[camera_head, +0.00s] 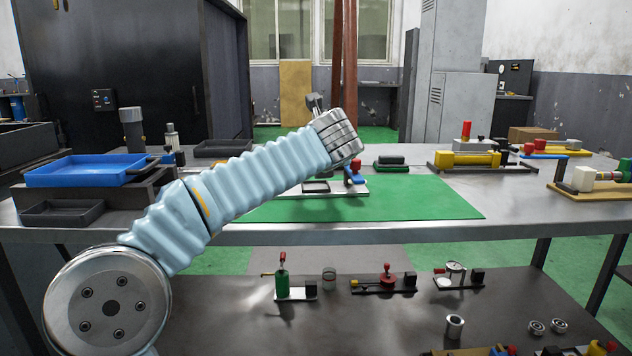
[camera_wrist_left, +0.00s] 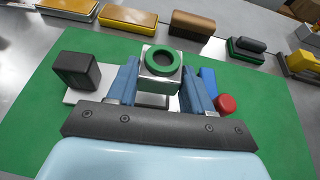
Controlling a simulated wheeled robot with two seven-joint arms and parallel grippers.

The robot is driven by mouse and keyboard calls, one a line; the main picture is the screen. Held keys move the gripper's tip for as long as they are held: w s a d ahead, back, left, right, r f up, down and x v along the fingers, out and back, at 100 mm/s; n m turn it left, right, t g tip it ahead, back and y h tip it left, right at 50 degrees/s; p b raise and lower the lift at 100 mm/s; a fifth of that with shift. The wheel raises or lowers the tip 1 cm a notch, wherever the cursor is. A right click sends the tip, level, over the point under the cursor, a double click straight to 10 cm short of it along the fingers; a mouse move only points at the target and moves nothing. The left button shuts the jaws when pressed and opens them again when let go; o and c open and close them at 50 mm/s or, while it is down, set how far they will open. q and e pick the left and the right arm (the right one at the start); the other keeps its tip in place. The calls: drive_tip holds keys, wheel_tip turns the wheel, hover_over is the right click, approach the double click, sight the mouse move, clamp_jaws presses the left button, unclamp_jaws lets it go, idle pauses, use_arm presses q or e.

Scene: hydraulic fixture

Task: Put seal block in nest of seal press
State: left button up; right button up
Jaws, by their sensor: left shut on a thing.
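The seal block (camera_wrist_left: 160,72) is a pale metal block with a green ring on top. In the left wrist view it is between the blue fingers of my left gripper (camera_wrist_left: 160,80), which is shut on it. The seal press (camera_wrist_left: 76,98) lies on the green mat, with a pale base, a dark block at left, and a blue part with a red knob at right. In the head view the press (camera_head: 350,188) is partly behind my left arm. The nest is mostly hidden in the wrist view, and I cannot tell the block's height above it. My right gripper is not in view.
The green mat (camera_head: 430,200) has free room right of the press. A blue tray (camera_head: 85,171) stands at the left. A lower table in front holds several small fixtures.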

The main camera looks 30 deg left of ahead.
sight(316, 191)
use_arm(q)
drive_tip(key=shift+w+a+f, duration=0.2)
drive_tip(key=shift+a+f, duration=0.15)
drive_tip(key=shift+f, duration=0.2)
drive_tip(key=f, duration=0.1)
drive_tip(key=f+b, duration=0.1)
drive_tip(key=shift+a+f, duration=0.2)
drive_tip(key=shift+f, duration=0.55)
drive_tip(key=o, duration=1.4)
drive_tip(key=shift+d, duration=0.1)
drive_tip(key=v, duration=1.2)
drive_tip(key=shift+w, duration=0.1)
